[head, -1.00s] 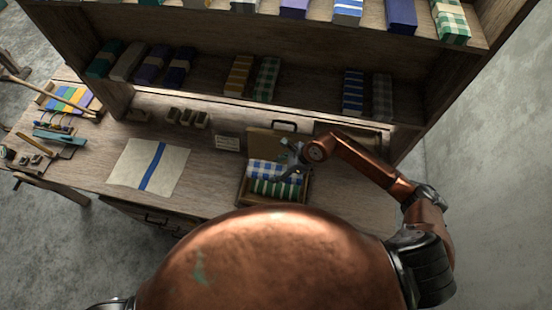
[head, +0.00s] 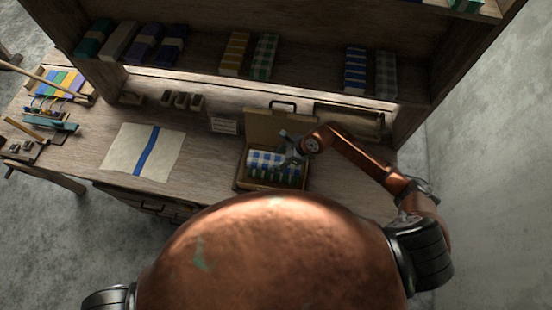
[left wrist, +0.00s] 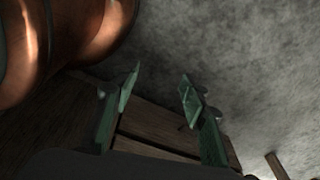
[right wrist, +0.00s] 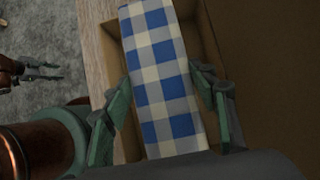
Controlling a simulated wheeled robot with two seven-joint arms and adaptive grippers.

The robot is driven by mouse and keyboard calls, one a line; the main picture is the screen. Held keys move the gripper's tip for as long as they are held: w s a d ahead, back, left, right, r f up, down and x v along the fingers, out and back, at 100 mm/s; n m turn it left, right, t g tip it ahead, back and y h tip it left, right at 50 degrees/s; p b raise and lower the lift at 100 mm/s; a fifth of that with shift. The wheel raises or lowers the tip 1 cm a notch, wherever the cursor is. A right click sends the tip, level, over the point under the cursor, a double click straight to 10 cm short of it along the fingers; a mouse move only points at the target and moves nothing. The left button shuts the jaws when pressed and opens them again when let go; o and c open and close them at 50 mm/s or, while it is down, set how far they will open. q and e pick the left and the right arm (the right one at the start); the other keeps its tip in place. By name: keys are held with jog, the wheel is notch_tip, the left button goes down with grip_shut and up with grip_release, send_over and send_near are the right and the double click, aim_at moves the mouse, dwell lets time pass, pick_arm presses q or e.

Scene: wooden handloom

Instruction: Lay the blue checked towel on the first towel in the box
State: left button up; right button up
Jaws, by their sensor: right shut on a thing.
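My right gripper (right wrist: 163,88) is shut on the towel (right wrist: 162,60), one finger on each side. In the head view my right gripper (head: 290,152) is at the towel's right end. A strip of the green checked towel (head: 262,174) shows in front of and below the blue one. I cannot tell whether the two touch. My left gripper (left wrist: 160,85) is open and empty, away from the box; the floor and woodwork lie beyond it.
The box's raised lid (head: 262,125) stands behind it. A small card (head: 224,125) is to its left. A cream cloth with a blue stripe (head: 142,152) lies flat farther left. A shelf with folded towels (head: 236,54) overhangs the back. The bench right of the box is clear.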

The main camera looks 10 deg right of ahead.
jog(key=shift+f+b, duration=2.65)
jog(key=shift+f, duration=0.85)
jog(key=o, duration=1.3)
jog(key=shift+d+r, duration=0.1)
jog(key=v, duration=1.1)
jog(key=shift+s+d+r, duration=0.1)
jog(key=shift+d+r, duration=0.05)
jog(key=shift+r, duration=0.2)
